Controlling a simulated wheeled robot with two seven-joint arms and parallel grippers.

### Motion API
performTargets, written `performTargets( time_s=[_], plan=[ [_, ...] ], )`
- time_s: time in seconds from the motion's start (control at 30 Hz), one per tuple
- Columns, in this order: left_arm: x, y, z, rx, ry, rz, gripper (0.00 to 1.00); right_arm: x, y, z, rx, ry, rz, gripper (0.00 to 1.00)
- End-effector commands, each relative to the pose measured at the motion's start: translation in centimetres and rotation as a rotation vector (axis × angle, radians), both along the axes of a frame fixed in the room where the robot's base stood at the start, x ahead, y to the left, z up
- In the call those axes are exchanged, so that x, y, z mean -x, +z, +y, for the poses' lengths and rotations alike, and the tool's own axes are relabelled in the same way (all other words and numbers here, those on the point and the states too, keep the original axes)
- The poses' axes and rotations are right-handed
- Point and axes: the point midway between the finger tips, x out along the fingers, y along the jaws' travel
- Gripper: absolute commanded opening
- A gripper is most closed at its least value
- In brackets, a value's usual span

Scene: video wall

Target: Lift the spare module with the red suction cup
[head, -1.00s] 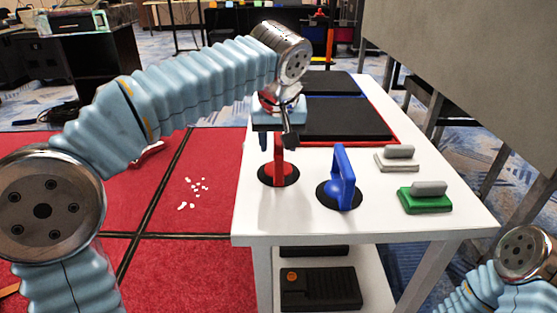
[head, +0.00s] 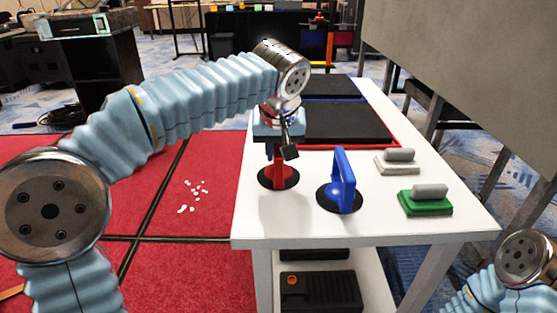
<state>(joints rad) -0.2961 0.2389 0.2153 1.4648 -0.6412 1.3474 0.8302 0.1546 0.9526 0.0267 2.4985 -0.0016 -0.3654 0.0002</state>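The red suction cup (head: 278,178) stands upright on its black round pad at the left front of the white table. My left gripper (head: 279,152) points down over it, with its fingers apart around the top of the red handle. The gripper hides part of the handle, and I cannot tell whether the fingers touch it. A black module in a red frame (head: 345,122) lies flat on the table behind the cup, and another black module with a blue edge (head: 330,86) lies farther back. Neither is labelled as the spare. My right gripper is out of view; only its arm shows at bottom right.
A blue suction cup (head: 342,182) stands close to the right of the red one. A white-based block (head: 397,162) and a green-based block (head: 425,200) lie farther right. A grey panel overhangs the right side. A black case (head: 322,292) sits on the lower shelf.

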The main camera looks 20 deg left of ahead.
Motion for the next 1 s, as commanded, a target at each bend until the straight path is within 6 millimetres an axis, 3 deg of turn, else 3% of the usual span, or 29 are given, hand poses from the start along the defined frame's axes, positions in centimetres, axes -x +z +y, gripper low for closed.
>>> performTargets(
  time_s=[0.27,0.4,0.63,0.8,1.0],
  plan=[
    [0.0,1.1,0.0,0.001,0.001,-0.002,0.00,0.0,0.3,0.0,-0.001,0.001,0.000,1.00],
    [0.0,3.8,-0.2,0.001,-0.002,-0.005,0.00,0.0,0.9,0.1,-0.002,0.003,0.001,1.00],
    [3.1,9.7,-4.2,0.002,-0.006,-0.005,0.00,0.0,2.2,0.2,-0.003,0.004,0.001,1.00],
    [5.9,11.3,-7.8,0.000,-0.007,-0.003,0.00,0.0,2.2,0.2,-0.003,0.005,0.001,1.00],
    [7.9,12.7,-10.3,0.000,-0.004,-0.001,0.00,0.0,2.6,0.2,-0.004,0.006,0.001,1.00]
  ],
)
